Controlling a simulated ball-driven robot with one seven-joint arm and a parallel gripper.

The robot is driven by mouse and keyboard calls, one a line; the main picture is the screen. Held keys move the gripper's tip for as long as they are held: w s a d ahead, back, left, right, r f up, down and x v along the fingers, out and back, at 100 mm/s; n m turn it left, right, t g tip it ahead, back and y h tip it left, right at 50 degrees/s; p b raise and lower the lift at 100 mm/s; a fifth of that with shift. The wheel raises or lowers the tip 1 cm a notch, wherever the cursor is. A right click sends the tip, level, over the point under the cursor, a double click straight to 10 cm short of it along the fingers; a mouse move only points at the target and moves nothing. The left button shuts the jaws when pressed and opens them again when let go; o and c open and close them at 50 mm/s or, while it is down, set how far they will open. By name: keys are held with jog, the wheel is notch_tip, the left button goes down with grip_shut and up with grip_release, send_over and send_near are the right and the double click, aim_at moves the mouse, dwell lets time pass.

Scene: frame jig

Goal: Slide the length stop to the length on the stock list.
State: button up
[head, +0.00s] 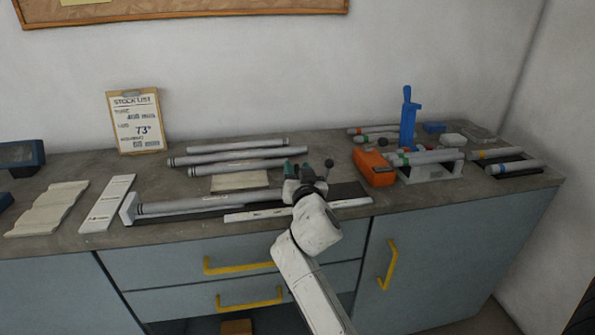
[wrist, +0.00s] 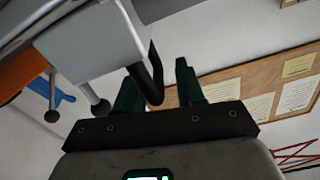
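The stock list (head: 135,122) stands on a clipboard against the wall; its large line looks like 73°, and the smaller lines are hard to read. A grey tube (head: 200,203) lies in the frame jig along the counter's front, its left end at a pale end block (head: 129,208). My gripper (head: 299,172) is over the jig's right part and hides much of the stop there. In the wrist view, a grey block (wrist: 95,45), apparently the length stop, carries a black bent handle (wrist: 155,78). The handle hangs between my two parted dark green fingers (wrist: 160,92), nearer the left one.
Several loose tubes (head: 235,154) lie behind the jig. A white scale strip (head: 255,214) runs along its front. An orange box (head: 373,167), a blue upright tool (head: 409,120) and a tube rack (head: 432,170) stand to the right. Pale boards (head: 47,208) lie at the left.

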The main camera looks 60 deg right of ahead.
jog(key=b+v, duration=0.2)
jog(key=v, duration=0.9)
dwell(0.3)
jog(key=s+a+f+n+g+y+p, duration=0.1)
jog(key=s+a+f+n+g+y, duration=0.3)
jog(key=f, duration=0.5)
jog(key=s+a+f+n+g+y+p, duration=0.15)
jog(key=a+f+y, duration=0.25)
jog(key=a+f, duration=0.4)
jog(key=s+a+f+n+g+y, duration=0.5)
jog(key=s+a+f, duration=0.3)
jog(key=s, duration=0.3)
jog(key=shift+s+a+f+n+y, duration=0.2)
jog(key=shift+a+f+n+y, duration=0.15)
jog(key=shift+a+n, duration=0.45)
